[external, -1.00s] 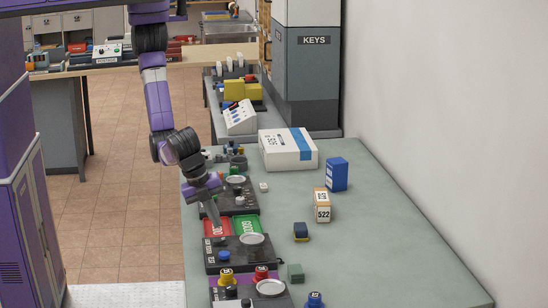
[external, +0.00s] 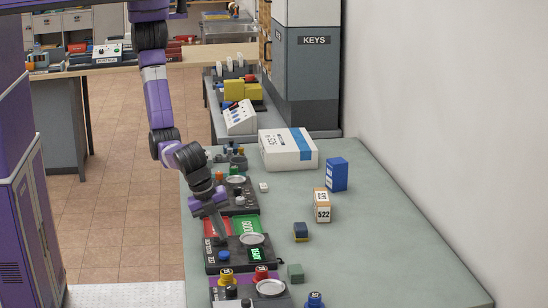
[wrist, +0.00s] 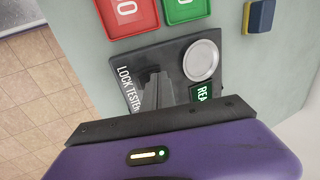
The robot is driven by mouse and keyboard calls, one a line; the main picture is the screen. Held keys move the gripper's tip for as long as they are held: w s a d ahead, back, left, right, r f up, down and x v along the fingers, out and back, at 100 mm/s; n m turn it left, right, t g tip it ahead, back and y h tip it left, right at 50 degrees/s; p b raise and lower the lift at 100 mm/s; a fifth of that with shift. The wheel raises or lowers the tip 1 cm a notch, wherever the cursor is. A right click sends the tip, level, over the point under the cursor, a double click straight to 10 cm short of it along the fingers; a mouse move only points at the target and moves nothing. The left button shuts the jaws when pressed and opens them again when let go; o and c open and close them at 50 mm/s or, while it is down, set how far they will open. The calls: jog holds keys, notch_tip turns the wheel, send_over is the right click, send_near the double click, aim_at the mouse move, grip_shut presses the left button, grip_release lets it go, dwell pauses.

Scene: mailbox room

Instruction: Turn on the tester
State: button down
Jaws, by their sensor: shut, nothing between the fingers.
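The lock tester (external: 214,266) is a dark box on the green-grey bench, with a round silver disc (external: 251,239) and a blue button (external: 224,255). Its small display (external: 256,254) is lit green. In the wrist view the tester (wrist: 150,60) reads "LOCK TESTER", and part of the lit display (wrist: 203,95) shows "REA". My gripper (external: 222,234) is shut and empty, pointing down just over the far left part of the tester. In the wrist view its fingers (wrist: 157,92) hide part of the tester's top. I cannot tell whether the tips touch it.
A red tray (external: 208,226) and a green tray (external: 247,225) lie just behind the tester. Another dark device (external: 240,205) stands farther back. Yellow and red knobbed pieces (external: 261,273) stand in front. The bench's right side is mostly clear, with small boxes (external: 322,206).

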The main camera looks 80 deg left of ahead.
jog(key=shift+s, duration=0.1)
jog(key=shift+s+p, duration=0.6)
jog(key=shift+s, duration=0.15)
jog(key=shift+r, duration=0.15)
jog(key=p+v, duration=0.4)
jog(key=shift+p, duration=0.4)
jog(key=shift+s+r, duration=0.15)
jog(key=shift+r, duration=0.2)
jog(key=p+v, duration=0.1)
jog(key=v, duration=0.8)
